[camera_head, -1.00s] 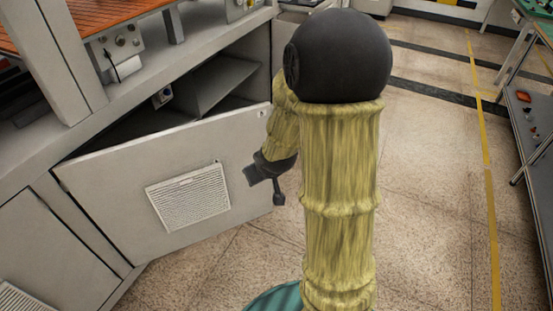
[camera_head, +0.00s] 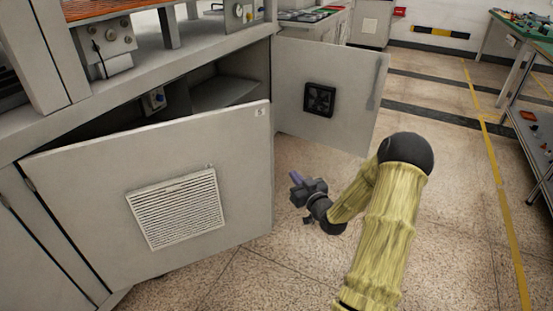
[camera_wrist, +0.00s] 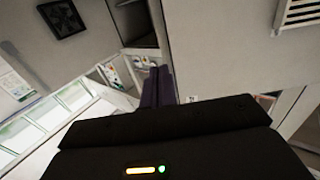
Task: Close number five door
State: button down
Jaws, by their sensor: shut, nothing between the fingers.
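The number five door (camera_head: 90,195) is a light grey panel with a louvred vent and a small "5" label at its upper right corner. It stands ajar, hinged at the left, with a dark gap above it into the cabinet. My gripper (camera_head: 296,179) is shut and empty, a little right of the door's free edge and apart from it in the head view. In the wrist view the closed fingers (camera_wrist: 159,86) point between the number five door (camera_wrist: 225,50) at right and a fan panel at left.
A second open door (camera_head: 350,85) with a black fan grille stands right of the cabinet opening. The grey cabinet (camera_head: 225,50) carries equipment on top. Floor (camera_head: 450,200) is clear at right, up to a green-topped table (camera_head: 525,30).

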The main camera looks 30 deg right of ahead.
jog(key=shift+w, duration=0.1)
jog(key=w+b, duration=0.4)
jog(key=w, duration=0.9)
jog(key=shift+w+a, duration=0.15)
jog(key=shift+w, duration=0.25)
